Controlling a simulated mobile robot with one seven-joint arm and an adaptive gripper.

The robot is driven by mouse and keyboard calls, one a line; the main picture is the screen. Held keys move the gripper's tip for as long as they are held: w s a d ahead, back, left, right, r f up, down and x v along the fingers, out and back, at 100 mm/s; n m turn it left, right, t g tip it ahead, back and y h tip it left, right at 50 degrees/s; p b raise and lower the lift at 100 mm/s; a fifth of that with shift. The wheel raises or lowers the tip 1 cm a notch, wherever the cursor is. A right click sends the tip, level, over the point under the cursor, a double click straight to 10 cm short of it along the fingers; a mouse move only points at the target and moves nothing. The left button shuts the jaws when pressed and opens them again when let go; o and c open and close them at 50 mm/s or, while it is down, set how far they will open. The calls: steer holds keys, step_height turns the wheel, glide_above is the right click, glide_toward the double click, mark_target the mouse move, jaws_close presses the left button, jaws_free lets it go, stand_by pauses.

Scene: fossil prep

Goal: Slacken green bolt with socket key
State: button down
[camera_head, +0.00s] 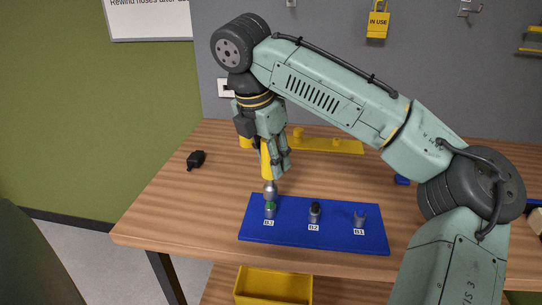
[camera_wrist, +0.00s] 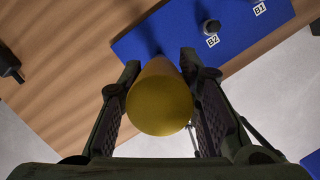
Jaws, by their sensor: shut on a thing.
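My gripper (camera_head: 275,163) points down and is shut on the yellow handle of the socket key (camera_head: 266,160). In the wrist view, the handle's round end (camera_wrist: 160,105) sits between both finger pads. The key is roughly upright, and its grey metal socket is directly over the green bolt (camera_head: 270,206). The bolt stands at the left end of the blue plate (camera_head: 340,238), above the label B3. The socket's lower end meets the bolt's top in the picture; I cannot tell how far it is seated. In the wrist view the handle and gripper hide the bolt.
A dark bolt (camera_head: 315,212) at B2 and a grey bolt (camera_head: 359,218) at B1 stand to the right on the plate. A yellow holder (camera_head: 335,146) lies behind. A small black object (camera_head: 196,159) lies at left. A yellow bin (camera_head: 272,285) is below the table edge.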

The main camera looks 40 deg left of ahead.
steer(key=shift+r+p, duration=0.1)
steer(key=shift+p, duration=0.25)
steer(key=shift+f, duration=0.25)
steer(key=shift+f+b, duration=0.45)
steer(key=shift+f, duration=0.55)
